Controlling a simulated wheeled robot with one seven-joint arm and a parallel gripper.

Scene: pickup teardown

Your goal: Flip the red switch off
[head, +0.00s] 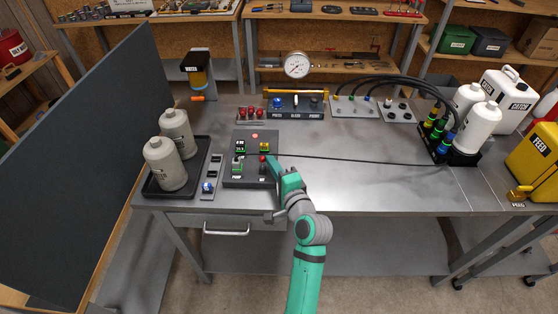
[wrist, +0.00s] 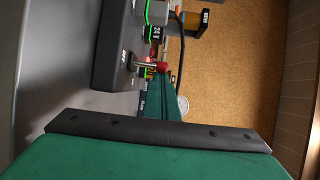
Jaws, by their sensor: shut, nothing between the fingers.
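The red switch (head: 263,158) is a small red-tipped lever on the dark control panel (head: 236,184) on the bench. In the wrist view the red ball tip (wrist: 162,67) sits on a metal stem standing out from the panel. My gripper (head: 272,161) is shut and empty, with its tip right beside the red knob at the panel's right side. In the wrist view the green fingertips (wrist: 158,100) are close to the red ball; I cannot tell whether they touch it. The label beside the switch is too small to read surely.
A switch with a green-lit grey cap (head: 238,161) is left of the red one. Two grey bottles (head: 165,165) stand in a black tray at left. A black cable (head: 350,160) runs right across the bench. The bench's front right (head: 400,190) is clear.

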